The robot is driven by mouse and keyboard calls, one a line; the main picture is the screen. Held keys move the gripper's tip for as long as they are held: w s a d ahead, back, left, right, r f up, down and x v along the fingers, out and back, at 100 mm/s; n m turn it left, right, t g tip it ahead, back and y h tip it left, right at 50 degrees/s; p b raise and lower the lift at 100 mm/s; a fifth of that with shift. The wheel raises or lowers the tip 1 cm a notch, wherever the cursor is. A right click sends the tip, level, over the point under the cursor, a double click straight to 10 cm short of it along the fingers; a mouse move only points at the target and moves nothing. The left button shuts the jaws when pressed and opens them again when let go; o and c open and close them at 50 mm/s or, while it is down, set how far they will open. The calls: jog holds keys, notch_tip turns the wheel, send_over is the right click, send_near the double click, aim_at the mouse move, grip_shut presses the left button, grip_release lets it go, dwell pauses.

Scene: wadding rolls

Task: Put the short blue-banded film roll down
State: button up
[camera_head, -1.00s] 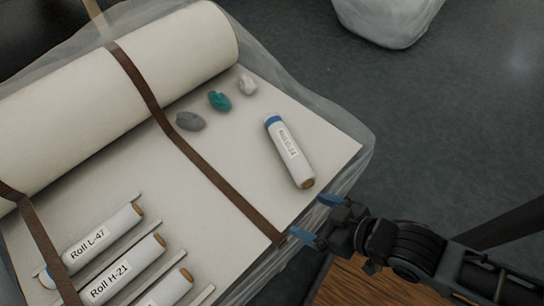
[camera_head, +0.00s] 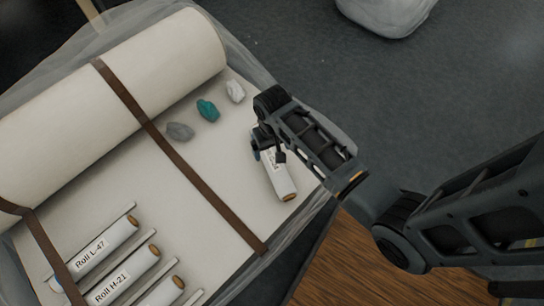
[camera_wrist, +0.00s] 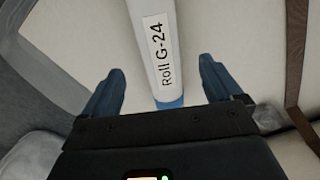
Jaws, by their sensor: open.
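The short film roll with the blue band (camera_head: 283,183) lies on the white wadding sheet, right of the brown strap, in the head view. Its blue end is mostly hidden under my gripper. In the wrist view the roll (camera_wrist: 148,22) reads "Roll G-24", and its blue band shows between my fingers. My gripper (camera_wrist: 158,88) is open, with one blue finger on each side of the roll near the banded end and a gap on both sides. In the head view my gripper (camera_head: 262,145) is over that end.
Grey (camera_head: 180,131), teal (camera_head: 207,110) and white (camera_head: 236,90) lumps lie left of my gripper. A large wadding roll (camera_head: 120,90) lies behind them. Labelled rolls such as Roll L-47 (camera_head: 105,246) lie between strips at lower left. Bare sheet (camera_head: 165,195) lies around the strap.

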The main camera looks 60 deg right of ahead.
aim_at(272, 156)
jog(key=shift+w+d+f+b, duration=0.1)
jog(key=shift+f+b, duration=0.4)
jog(key=shift+f, duration=1.45)
jog(key=shift+w+f+b, duration=0.1)
jog(key=shift+f+b, duration=0.35)
jog(key=shift+f, duration=1.45)
jog(key=shift+r, duration=0.1)
jog(key=c, duration=1.7)
